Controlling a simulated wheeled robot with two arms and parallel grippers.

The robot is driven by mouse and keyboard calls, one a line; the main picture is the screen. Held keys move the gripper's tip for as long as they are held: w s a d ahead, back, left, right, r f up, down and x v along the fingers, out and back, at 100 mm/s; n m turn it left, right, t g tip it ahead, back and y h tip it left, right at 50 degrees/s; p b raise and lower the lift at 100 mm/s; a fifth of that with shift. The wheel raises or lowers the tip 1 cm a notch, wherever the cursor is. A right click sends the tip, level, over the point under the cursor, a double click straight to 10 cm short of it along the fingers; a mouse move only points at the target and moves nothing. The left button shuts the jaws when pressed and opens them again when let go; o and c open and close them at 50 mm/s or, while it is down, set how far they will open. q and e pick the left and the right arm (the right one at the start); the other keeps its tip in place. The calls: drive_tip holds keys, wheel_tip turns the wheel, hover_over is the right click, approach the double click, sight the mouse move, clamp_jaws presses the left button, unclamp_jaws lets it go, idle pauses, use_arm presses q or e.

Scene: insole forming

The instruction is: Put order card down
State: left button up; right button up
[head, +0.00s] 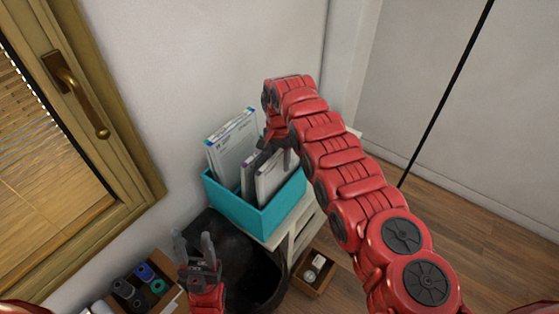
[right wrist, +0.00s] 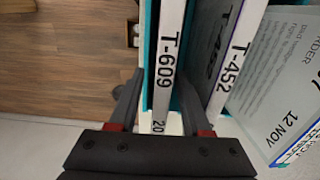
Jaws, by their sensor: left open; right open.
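The teal box (head: 236,208) holds several upright order cards. The card marked T-609 (right wrist: 165,55) stands between the open fingers of my right gripper (right wrist: 160,88). The card marked T-452 (right wrist: 228,58) stands to its right, and a card reading 12 NOV (right wrist: 280,105) is further right. In the head view, my right gripper (head: 277,148) reaches down over the box from above, beside a pale card (head: 277,176). A taller card (head: 231,146) stands at the back left. My left gripper (head: 196,255) is open and empty, low in front of the box.
A black bin (head: 262,285) stands below the box. A wooden tray (head: 315,273) with small items is at its right. A box of dark and coloured rolls (head: 140,284) is at the lower left. A window frame (head: 140,160) is on the left. Wooden floor (head: 450,230) is open at right.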

sight(280, 152)
wheel_tip(280, 152, up, 6)
drive_tip(key=b, duration=0.3)
drive_tip(key=shift+r, duration=0.2)
wheel_tip(280, 152, up, 5)
drive_tip(key=shift+p, duration=0.7)
drive_tip(key=shift+d+r, duration=0.1)
drive_tip(key=shift+r, duration=0.15)
